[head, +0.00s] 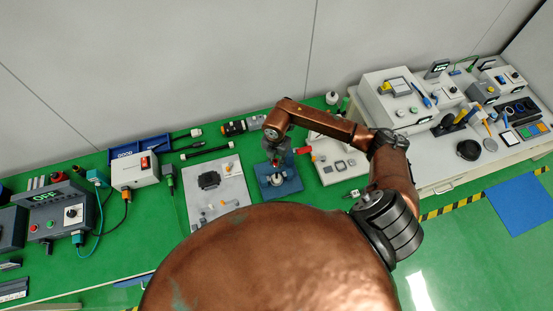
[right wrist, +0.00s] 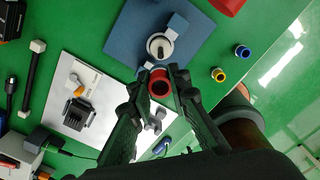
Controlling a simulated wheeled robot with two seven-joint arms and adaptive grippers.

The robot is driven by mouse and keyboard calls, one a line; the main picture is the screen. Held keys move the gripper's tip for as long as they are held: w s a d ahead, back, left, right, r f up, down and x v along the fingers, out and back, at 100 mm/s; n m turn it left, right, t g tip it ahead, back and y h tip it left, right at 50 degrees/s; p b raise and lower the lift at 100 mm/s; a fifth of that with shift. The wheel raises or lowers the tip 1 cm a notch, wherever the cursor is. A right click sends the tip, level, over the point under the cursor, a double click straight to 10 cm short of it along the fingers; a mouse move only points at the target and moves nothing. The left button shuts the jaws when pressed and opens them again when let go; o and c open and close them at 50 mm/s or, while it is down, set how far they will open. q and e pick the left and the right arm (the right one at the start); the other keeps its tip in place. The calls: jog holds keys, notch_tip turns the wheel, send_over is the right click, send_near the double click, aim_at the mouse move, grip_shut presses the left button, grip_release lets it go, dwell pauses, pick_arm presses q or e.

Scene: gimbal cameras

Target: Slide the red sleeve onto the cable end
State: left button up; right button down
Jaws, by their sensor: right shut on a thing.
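The red sleeve (right wrist: 160,84) is a short red ring with a dark bore, seen end-on between the fingertips of my right gripper (right wrist: 160,82) in the right wrist view. The gripper is shut on it. In the head view my right gripper (head: 277,150) hangs over the blue plate (head: 292,185), and the sleeve is hard to make out. The cable end (right wrist: 160,46) stands in a round white holder on the blue plate (right wrist: 142,30). In the wrist view it lies just above the sleeve, apart from it. My left gripper is not in view.
A blue ring (right wrist: 242,51) and a yellow ring (right wrist: 218,75) lie on the green bench beside the plate. A larger red object (head: 304,150) lies behind. A white board (head: 229,182) with a black part is at the left. A white control box (head: 134,169) stands further left.

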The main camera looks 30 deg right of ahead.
aim_at(277, 178)
jog(key=shift+d+f+m+b, duration=0.1)
jog(key=shift+f+m+b, duration=0.3)
jog(key=shift+f+b, duration=1.15)
jog(key=shift+f+p, duration=0.3)
jog(key=shift+f, duration=0.05)
jog(key=shift+f+b, duration=0.95)
jog(key=shift+f, duration=0.45)
jog(key=shift+f+b, duration=2.1)
jog(key=shift+f, duration=1)
jog(key=c, duration=1.7)
grip_release()
jog(key=shift+c, duration=0.2)
